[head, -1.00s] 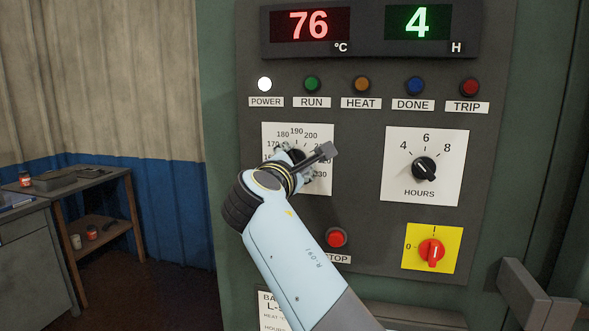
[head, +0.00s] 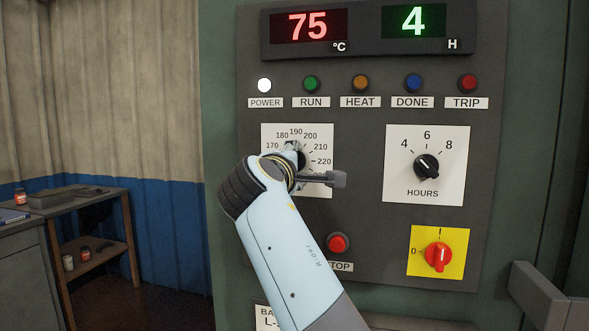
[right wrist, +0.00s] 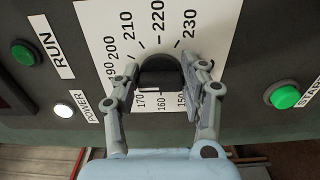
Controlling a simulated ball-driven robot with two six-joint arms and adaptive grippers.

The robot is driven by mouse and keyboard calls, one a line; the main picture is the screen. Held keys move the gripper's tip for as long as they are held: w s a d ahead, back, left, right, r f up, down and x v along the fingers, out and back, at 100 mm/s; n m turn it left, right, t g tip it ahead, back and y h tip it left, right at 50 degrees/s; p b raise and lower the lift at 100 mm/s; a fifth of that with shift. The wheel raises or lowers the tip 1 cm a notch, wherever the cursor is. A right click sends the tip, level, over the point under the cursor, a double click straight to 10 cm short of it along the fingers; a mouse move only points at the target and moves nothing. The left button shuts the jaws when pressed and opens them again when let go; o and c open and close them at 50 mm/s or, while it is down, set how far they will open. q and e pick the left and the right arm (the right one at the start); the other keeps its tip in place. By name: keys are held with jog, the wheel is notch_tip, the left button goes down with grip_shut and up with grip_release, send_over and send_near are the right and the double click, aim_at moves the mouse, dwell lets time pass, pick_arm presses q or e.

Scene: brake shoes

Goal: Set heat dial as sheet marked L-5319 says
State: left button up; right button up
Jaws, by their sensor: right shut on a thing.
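The heat dial's white scale plate (head: 270,131) is left of centre on the panel. Its numbers also show in the right wrist view, with 150 to 230 around the knob (right wrist: 160,72). My right gripper (right wrist: 165,80) is shut on this black knob, one finger on each side. In the head view my right gripper (head: 293,154) and wrist cover most of the dial. I cannot tell clearly which number the knob points to. My left gripper is out of view.
The hours dial (head: 426,167) is to the right, above a red switch (head: 438,256) on a yellow plate. A red stop button (head: 337,243) is close to my right forearm. A grey handle (head: 540,295) sticks out at lower right. Displays read 75 °C and 4 H.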

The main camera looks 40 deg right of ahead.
jog(key=shift+f, duration=0.15)
jog(key=o, duration=1.2)
jog(key=shift+s, duration=0.1)
